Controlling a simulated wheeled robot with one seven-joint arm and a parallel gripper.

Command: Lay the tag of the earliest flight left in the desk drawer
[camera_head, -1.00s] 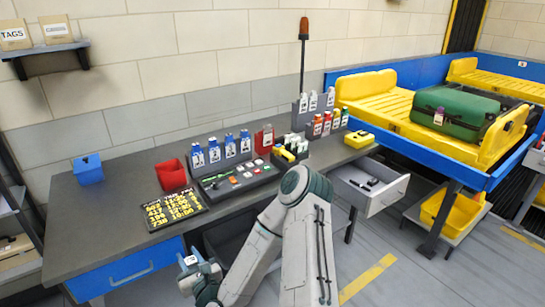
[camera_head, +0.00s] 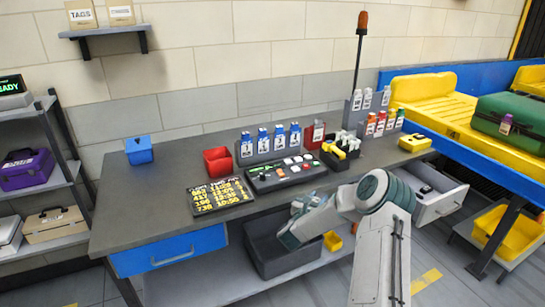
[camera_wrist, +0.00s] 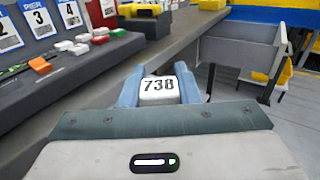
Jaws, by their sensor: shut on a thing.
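My gripper (camera_wrist: 160,90), with light blue fingers, is shut on a white tag (camera_wrist: 159,88) printed 738 in the wrist view. The tag is held level in front of the hand. In the head view my arm hides the fingertips and the tag. A grey desk drawer (camera_head: 445,208) stands open under the right end of the desk, with small dark things inside. It shows beyond the tag in the wrist view (camera_wrist: 240,54), apart from it. The black flight board (camera_head: 219,196) lies on the desk with yellow numbers; its bottom row appears to read 738 10:50.
The desk (camera_head: 140,215) carries a red bin (camera_head: 217,161), a control panel (camera_head: 287,173) and blue pier tags (camera_head: 263,141). A shut blue drawer (camera_head: 180,257) is at left. A dark crate (camera_head: 270,252) sits below; a yellow conveyor (camera_head: 440,105) is at right.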

